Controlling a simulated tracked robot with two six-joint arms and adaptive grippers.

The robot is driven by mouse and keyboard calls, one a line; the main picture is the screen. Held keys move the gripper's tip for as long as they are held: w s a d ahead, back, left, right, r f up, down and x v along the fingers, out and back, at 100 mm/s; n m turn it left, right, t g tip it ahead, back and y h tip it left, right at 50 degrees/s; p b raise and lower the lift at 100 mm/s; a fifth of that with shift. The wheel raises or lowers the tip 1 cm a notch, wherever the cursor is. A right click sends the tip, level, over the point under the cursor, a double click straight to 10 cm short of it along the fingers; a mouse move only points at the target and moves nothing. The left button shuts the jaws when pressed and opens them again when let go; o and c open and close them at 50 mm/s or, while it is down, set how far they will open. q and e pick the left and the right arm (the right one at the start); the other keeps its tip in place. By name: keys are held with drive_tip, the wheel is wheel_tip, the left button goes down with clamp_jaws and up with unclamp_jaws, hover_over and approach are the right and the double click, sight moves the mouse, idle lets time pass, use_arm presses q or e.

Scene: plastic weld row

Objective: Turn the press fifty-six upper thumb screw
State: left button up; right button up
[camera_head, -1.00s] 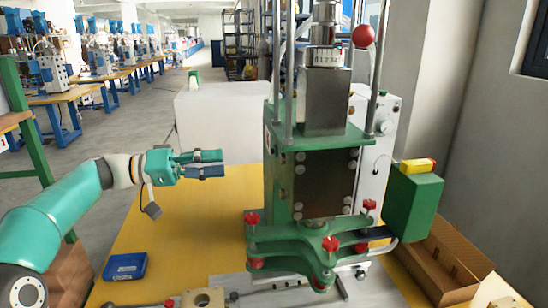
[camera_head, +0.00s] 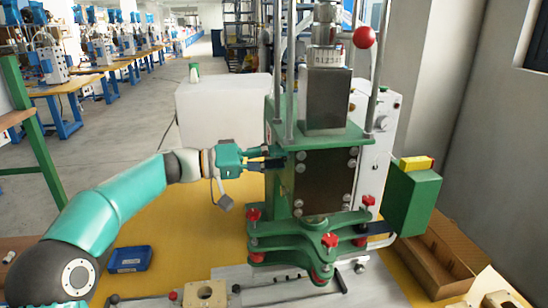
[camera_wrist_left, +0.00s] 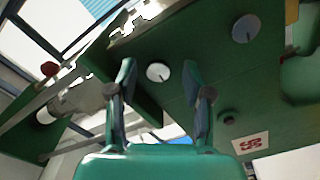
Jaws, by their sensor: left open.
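The green press (camera_head: 325,130) stands at the middle right of the head view. My left gripper (camera_head: 279,159) is at the upper left side of its body, fingers pointing right. In the left wrist view the left gripper (camera_wrist_left: 165,85) is open, its fingers on either side of a pale round screw head (camera_wrist_left: 158,72). No contact with the screw shows clearly. A second round screw head (camera_wrist_left: 245,28) is farther right on the green face. A label (camera_wrist_left: 250,142), seemingly 56, is at the lower right. The gripper hides the screw in the head view. My right gripper is out of view.
Red-topped knobs (camera_head: 330,240) stand on the press's lower green plate. A green box (camera_head: 413,203) juts from its right side. A blue tray (camera_head: 130,259) lies on the yellow table (camera_head: 185,230). The table left of the press is mostly clear.

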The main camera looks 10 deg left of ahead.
use_arm(q)
clamp_jaws()
drive_tip(key=shift+n, duration=0.8)
unclamp_jaws()
drive_tip(key=v, duration=1.2)
drive_tip(key=shift+f, duration=0.1)
